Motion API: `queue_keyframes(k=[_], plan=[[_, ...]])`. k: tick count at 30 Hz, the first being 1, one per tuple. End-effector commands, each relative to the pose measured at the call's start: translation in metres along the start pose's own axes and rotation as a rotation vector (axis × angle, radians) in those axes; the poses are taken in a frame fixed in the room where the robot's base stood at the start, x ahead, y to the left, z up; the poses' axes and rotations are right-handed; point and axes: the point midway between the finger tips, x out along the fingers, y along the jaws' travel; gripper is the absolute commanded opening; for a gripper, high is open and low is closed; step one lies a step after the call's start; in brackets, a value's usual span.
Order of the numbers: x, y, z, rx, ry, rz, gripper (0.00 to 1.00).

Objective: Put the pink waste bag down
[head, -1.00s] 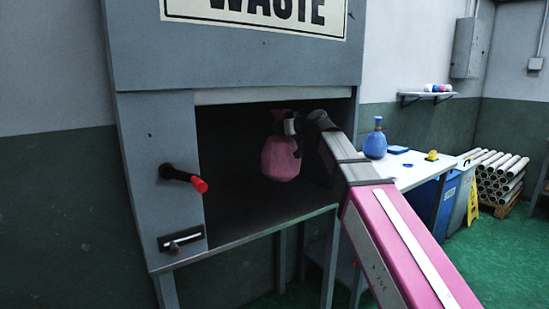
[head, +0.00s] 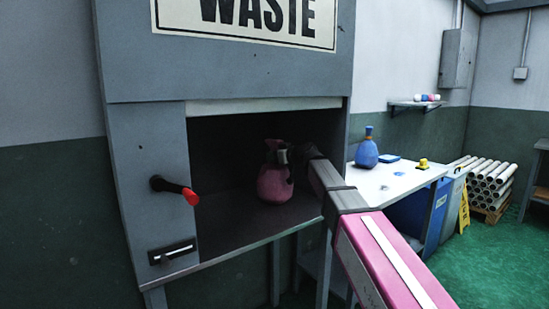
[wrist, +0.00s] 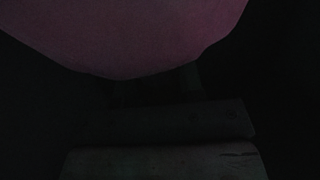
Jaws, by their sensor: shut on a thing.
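The pink waste bag (head: 274,185) is inside the open waste compartment (head: 215,225) in the head view, upright, its lower end close to or on the compartment floor; I cannot tell if it touches. My gripper (head: 284,156) is shut on the bag's neck, reaching in from the right. In the wrist view the bag (wrist: 135,35) fills the top of the dark picture, and the fingers do not show clearly.
To the right, a white table (head: 395,182) bears a blue bag (head: 367,150), a blue block (head: 389,158) and a yellow item (head: 423,163).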

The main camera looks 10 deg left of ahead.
Motion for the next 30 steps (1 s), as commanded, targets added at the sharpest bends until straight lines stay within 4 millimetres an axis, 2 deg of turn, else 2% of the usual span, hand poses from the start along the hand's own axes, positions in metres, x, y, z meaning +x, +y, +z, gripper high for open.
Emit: queue_keyframes(k=[10,11,12,13,23,26,30], plan=[[0.001,0.0,0.003,0.001,0.001,0.0,0.0],[0.001,0.0,0.003,0.0,0.001,0.0,0.42],[0.001,0.0,0.003,0.0,0.001,0.0,0.55],[0.001,0.0,0.003,0.0,0.001,0.0,0.61],[0.0,0.0,0.001,-0.001,0.001,0.0,0.61],[-0.009,-0.001,0.001,0.0,0.001,0.001,0.61],[-0.034,-0.002,0.002,-0.001,0.001,0.002,0.61]])
